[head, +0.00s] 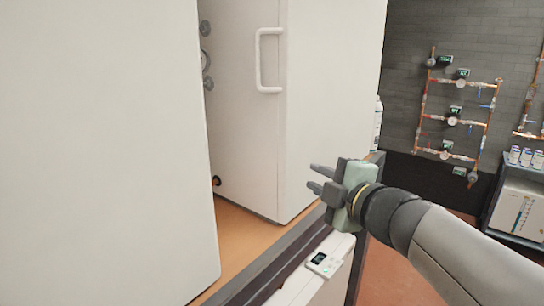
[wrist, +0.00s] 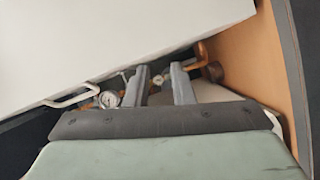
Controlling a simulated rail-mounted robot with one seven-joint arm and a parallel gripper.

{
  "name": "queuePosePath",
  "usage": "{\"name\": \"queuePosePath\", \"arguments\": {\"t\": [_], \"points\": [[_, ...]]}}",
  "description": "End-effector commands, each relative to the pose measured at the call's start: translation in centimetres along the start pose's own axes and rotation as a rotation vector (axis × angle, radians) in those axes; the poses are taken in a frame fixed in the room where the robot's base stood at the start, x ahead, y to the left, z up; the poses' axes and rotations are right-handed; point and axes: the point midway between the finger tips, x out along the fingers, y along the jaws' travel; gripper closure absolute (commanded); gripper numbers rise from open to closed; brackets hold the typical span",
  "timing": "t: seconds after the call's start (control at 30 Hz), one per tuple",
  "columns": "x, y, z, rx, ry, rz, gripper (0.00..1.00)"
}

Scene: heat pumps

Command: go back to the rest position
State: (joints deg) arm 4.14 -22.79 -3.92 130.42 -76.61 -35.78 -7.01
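My gripper (head: 316,180) is in the head view right of centre, in front of the white heat pump cabinet (head: 333,90) with a white handle (head: 259,62). Its two fingers point left and stand apart, with nothing between them. The wrist view also shows my gripper (wrist: 160,72) with its fingers apart. Beyond the fingers there, copper pipe fittings (wrist: 205,60) and a round gauge (wrist: 108,99) show, and I cannot tell their distance. The handle (wrist: 72,97) shows there at the left.
A large white panel (head: 100,150) fills the left of the head view. A wooden bench top (head: 245,235) with a dark edge lies below the cabinet. A small controller (head: 322,263) is below my gripper. A spray bottle (head: 377,125) stands behind. Copper pipework (head: 455,121) hangs on the far wall.

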Motion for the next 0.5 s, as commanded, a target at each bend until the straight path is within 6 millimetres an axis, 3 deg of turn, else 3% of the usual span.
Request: {"name": "queuePosePath", "arguments": {"t": [0.1, 0.17, 0.23, 0.37, 0.4, 0.5], "points": [[-1.0, -3.7, 6.3, 0.301, -0.332, 0.028, 0.78], [-2.3, -6.8, 9.0, 0.467, -0.505, 0.012, 0.78], [-4.5, -11.2, 11.1, 0.659, -0.699, -0.034, 0.78], [-9.1, -19.8, 11.6, 0.973, -1.005, -0.175, 0.78], [-10.4, -22.2, 11.0, 1.056, -1.085, -0.228, 0.78], [-13.4, -26.9, 8.7, 1.229, -1.245, -0.362, 0.78]]}}
